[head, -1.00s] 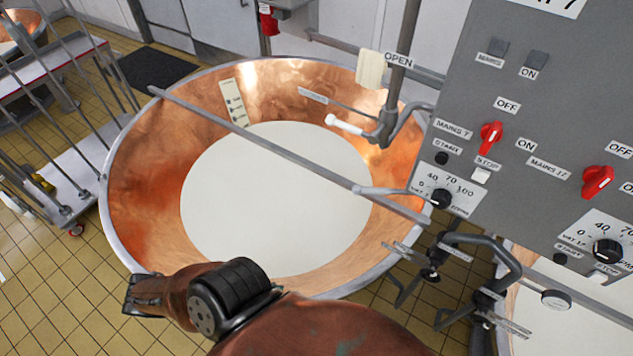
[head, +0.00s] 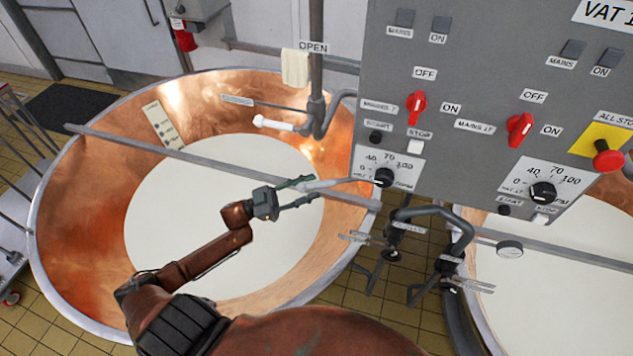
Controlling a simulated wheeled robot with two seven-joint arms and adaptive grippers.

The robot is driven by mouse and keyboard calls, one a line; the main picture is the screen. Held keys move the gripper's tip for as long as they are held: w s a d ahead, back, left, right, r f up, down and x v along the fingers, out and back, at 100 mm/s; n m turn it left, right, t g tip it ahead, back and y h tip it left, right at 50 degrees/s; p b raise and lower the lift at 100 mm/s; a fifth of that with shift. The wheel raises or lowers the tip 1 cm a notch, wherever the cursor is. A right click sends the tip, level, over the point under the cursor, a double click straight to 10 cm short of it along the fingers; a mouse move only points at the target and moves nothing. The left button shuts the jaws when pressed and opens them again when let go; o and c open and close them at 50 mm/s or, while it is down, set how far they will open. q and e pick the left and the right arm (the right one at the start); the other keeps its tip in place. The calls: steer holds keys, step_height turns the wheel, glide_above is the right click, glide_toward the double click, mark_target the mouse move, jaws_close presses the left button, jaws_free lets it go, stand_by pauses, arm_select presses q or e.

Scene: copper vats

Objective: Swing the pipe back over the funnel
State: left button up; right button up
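A copper vat (head: 75,230) full of white liquid fills the left half of the head view. Whether the fingers touch the pipe I cannot tell. Bent grey pipes (head: 462,230) with clamps stand between the two vats. I cannot make out a funnel for sure. My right gripper is out of view.
A grey bar (head: 200,158) crosses the vat just behind my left gripper. The control panel (head: 470,80) with red switches stands at right. A white-handled lever (head: 275,124) and an upright pipe (head: 316,60) are at the back. A second vat (head: 470,310) is at lower right.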

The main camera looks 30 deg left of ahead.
mark_target(327, 182)
arm_select(q)
steer(key=shift+p+x, duration=0.45)
steer(key=shift+x, duration=1.2)
jaws_close()
